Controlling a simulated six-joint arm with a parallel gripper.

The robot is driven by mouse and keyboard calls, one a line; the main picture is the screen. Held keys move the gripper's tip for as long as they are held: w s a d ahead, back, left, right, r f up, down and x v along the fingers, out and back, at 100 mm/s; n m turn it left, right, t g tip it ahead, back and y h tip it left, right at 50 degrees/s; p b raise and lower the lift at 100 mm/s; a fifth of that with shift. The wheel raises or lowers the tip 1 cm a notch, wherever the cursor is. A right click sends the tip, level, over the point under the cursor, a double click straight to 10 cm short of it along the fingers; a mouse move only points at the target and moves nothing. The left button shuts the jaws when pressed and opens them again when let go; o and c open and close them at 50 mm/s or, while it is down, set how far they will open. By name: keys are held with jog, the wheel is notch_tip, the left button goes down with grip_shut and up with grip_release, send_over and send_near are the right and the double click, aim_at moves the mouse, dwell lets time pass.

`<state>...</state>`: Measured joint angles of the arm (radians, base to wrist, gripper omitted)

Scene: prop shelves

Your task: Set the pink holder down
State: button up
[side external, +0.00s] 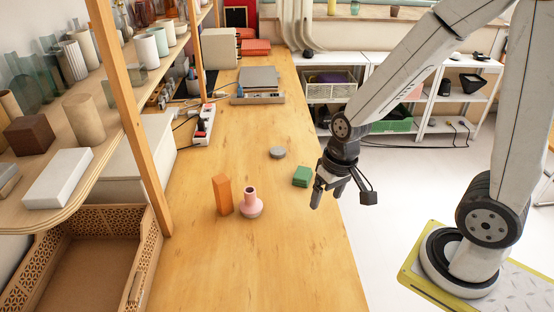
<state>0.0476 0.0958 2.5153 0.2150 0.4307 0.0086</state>
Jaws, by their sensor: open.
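The pink holder (251,196) looks like a small pink vase with a narrow neck. It stands upright on the wooden table (240,265), close to the right of an orange block (222,194). My gripper (327,201) is open and empty. It hangs over the table's right edge, to the right of the pink holder and apart from it.
A green block (302,176) lies near my gripper, and a grey round piece (277,153) lies behind it. A power strip (204,124) with cables is at the table's left. A shelf (110,125) with several props and an open box (78,262) stand at the left. The table's front is clear.

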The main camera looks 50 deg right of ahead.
jog(key=r+n, duration=0.1)
jog(key=n+t+h, duration=0.1)
jog(key=shift+w+d+r+n, duration=0.15)
jog(key=shift+w+r+n, duration=0.1)
jog(key=shift+r+n, duration=0.15)
